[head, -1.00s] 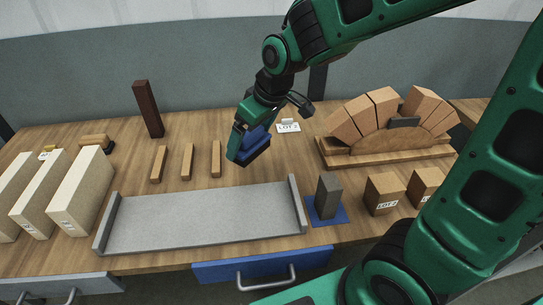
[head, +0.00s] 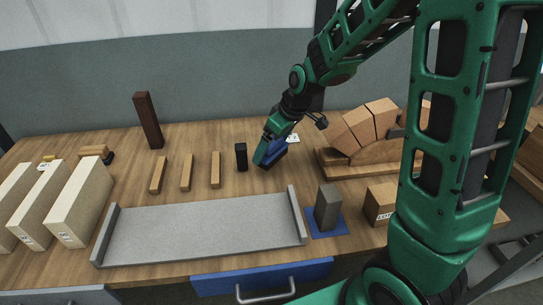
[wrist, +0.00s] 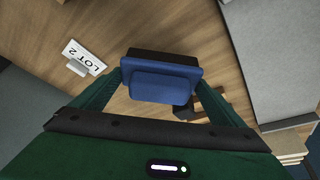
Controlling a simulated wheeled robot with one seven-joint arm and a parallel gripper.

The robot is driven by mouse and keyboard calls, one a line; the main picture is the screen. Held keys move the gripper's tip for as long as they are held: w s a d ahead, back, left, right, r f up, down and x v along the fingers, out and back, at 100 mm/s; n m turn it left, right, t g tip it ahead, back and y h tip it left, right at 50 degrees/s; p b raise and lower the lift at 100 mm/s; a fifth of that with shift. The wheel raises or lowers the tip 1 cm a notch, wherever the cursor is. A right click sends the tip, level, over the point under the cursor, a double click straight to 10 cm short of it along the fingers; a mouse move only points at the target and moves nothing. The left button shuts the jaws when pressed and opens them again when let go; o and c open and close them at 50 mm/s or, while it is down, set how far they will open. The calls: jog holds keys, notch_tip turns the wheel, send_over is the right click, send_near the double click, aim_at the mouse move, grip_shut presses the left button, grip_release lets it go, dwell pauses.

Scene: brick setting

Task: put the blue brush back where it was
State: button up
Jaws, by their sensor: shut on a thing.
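The blue brush (head: 275,150) has a blue body and a dark bristle side. My gripper (head: 268,156) is shut on it, close above the table right of the middle; I cannot tell whether the brush touches the wood. In the wrist view the brush (wrist: 160,86) lies crosswise between the two green fingers, its dark side facing away from the palm. The wooden table (head: 215,137) spreads under it.
A small black block (head: 241,157) stands just left of the brush. A "LOT 2" card (head: 293,138) stands just behind it. A wooden arch (head: 370,122) is to the right. A grey tray (head: 200,230) and a grey block on a blue mat (head: 327,210) are in front.

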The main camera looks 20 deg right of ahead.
aim_at(273, 156)
jog(key=shift+w+d+f, duration=0.1)
jog(key=shift+w+f, duration=0.05)
jog(key=shift+f, duration=1.95)
jog(key=o, duration=1.1)
jog(key=shift+f, duration=0.1)
jog(key=v, duration=1.2)
jog(key=s+d+m+g, duration=0.1)
jog(key=s+d+m, duration=0.3)
jog(key=s, duration=0.5)
jog(key=s+d+m+g+h, duration=0.1)
jog(key=s+d+m, duration=0.3)
jog(key=s, duration=0.6)
jog(key=s+d+m+g+h, duration=0.1)
jog(key=s+d+m+g, duration=0.1)
jog(key=s+d+m, duration=0.3)
jog(key=s+d+r, duration=0.1)
jog(key=s, duration=0.3)
jog(key=shift+s+d, duration=0.25)
jog(key=shift+d, duration=0.1)
